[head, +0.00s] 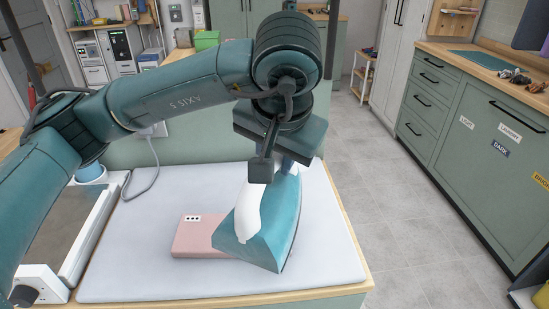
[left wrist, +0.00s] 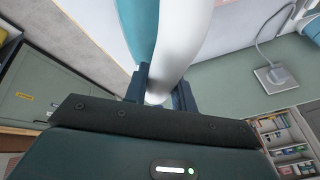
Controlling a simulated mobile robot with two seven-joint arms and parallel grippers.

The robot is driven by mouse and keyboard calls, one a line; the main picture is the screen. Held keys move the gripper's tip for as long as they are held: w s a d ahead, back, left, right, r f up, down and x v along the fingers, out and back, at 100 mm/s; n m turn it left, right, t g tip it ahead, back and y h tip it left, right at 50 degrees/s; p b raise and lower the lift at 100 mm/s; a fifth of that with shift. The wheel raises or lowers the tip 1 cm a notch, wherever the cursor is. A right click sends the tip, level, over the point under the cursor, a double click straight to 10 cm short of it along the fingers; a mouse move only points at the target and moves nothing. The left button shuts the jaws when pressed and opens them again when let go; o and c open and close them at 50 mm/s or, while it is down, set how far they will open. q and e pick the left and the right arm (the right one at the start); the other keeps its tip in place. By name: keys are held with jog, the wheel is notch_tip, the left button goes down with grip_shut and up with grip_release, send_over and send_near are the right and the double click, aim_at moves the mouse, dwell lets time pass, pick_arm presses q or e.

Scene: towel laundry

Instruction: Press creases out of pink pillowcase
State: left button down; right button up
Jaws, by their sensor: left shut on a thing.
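The pink pillowcase (head: 193,240) lies as a flat folded rectangle on the pale padded board (head: 130,265), with a small dark-marked white patch at its upper edge. A teal iron (head: 275,235) with a white handle (head: 250,205) covers its right part. Whether the iron's sole touches the cloth I cannot tell. My left gripper (head: 285,158) is above the iron, its fingers partly hidden by the wrist. In the left wrist view my left gripper (left wrist: 160,95) is shut on the white handle (left wrist: 178,45). My right gripper is not in view.
A grey plate in a white frame (head: 85,235) lies left of the board. A cord (head: 150,165) runs to a wall socket behind. Grey floor (head: 380,190) is clear to the right, before a green cabinet (head: 475,150) with labels and a wooden top.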

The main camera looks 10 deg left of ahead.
pick_arm(q)
jog(key=shift+r+p, duration=0.95)
jog(key=shift+r, duration=0.9)
